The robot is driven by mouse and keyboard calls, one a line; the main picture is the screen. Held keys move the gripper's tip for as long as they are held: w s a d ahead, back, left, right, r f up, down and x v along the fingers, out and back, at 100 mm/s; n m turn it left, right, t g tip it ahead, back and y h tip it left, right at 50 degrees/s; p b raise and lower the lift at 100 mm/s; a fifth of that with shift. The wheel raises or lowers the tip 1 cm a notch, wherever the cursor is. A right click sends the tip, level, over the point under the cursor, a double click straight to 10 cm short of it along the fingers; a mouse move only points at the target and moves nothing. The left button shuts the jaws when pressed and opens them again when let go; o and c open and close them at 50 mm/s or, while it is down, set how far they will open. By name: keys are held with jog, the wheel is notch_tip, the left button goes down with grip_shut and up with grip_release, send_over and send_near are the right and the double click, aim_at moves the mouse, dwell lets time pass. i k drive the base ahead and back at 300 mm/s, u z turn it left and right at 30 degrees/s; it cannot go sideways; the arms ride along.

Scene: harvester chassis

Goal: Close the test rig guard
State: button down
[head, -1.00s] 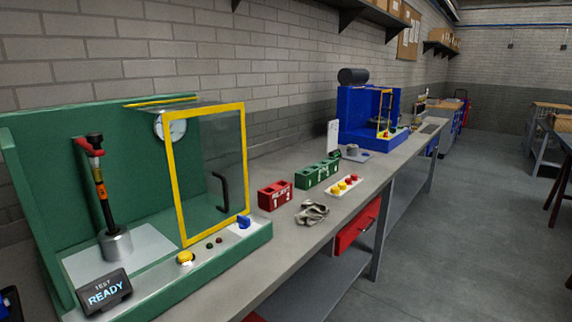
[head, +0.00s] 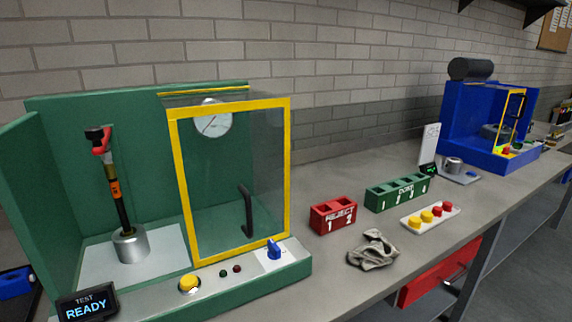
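The test rig (head: 60,145) is a green open-fronted housing on the bench at the left of the head view. Its guard is a clear panel in a yellow frame (head: 180,185) with a black handle (head: 247,212). The guard covers the right part of the rig front, before a round gauge (head: 212,120). The left part is open, showing a black and red shock-like part (head: 118,190) upright in a silver cup (head: 130,246). A small display (head: 87,304) reads "TEST READY". My gripper is not in view.
The rig's front ledge carries a yellow button (head: 189,283) and a blue switch (head: 274,250). To the right are a red reject rack (head: 333,216), a green done rack (head: 397,194), a grey rag (head: 373,250) and a white button strip (head: 431,215). A blue machine (head: 470,115) stands farther back.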

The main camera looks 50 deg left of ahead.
aim_at(194, 102)
jog(key=u, duration=0.55)
jog(key=i, duration=0.9)
jog(key=u, duration=1.3)
jog(key=i, duration=0.4)
jog(key=u, duration=0.3)
